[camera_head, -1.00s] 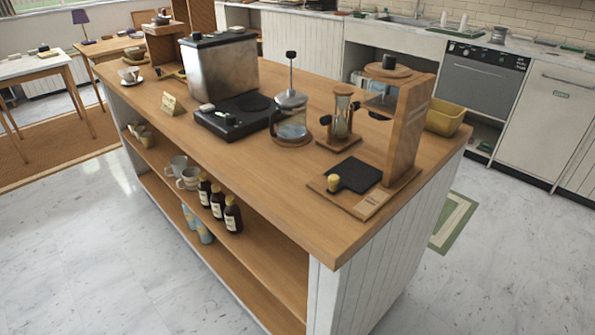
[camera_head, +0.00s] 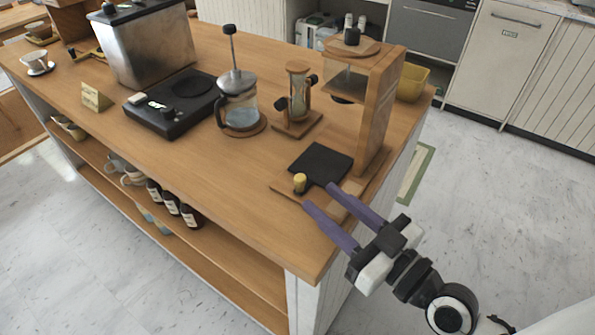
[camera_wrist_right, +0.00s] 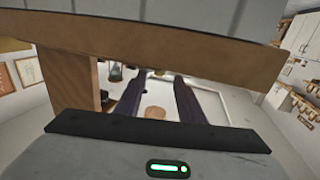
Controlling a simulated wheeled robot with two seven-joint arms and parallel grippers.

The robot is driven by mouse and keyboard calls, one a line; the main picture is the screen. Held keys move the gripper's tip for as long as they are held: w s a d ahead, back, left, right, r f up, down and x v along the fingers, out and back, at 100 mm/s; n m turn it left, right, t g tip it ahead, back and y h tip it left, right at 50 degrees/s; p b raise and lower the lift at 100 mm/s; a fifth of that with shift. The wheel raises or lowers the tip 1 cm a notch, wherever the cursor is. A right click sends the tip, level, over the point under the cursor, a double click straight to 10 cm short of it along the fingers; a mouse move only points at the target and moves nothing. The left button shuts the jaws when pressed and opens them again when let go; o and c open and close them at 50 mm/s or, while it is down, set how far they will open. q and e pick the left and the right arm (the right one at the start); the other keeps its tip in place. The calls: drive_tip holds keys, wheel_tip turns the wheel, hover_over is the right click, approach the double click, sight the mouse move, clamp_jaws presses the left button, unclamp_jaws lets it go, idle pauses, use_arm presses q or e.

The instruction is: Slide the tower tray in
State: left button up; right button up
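The black tower tray (camera_head: 321,163) lies on the wooden base at the foot of the tower (camera_head: 380,115), sticking out to the front left. Its yellow knob (camera_head: 300,182) stands at its near corner. My right gripper (camera_head: 317,195) has long purple fingers, spread apart with nothing between them. Its tips are close to the knob, on its near right side, over the base; exact contact cannot be told. In the right wrist view the fingers (camera_wrist_right: 158,75) are also apart, but I cannot make out the tray there. My left gripper is out of view.
An hourglass stand (camera_head: 298,95) and a French press (camera_head: 238,100) stand left of the tower. A black scale (camera_head: 174,103) is further left. A yellow bin (camera_head: 412,83) sits behind the tower. The front counter strip (camera_head: 230,190) is clear.

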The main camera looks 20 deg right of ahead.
sight(305, 184)
drive_tip(key=p+x, duration=0.1)
drive_tip(key=x, duration=0.6)
drive_tip(key=shift+w+a, duration=0.2)
drive_tip(key=shift+w, duration=0.15)
drive_tip(key=shift+d, duration=0.1)
clamp_jaws()
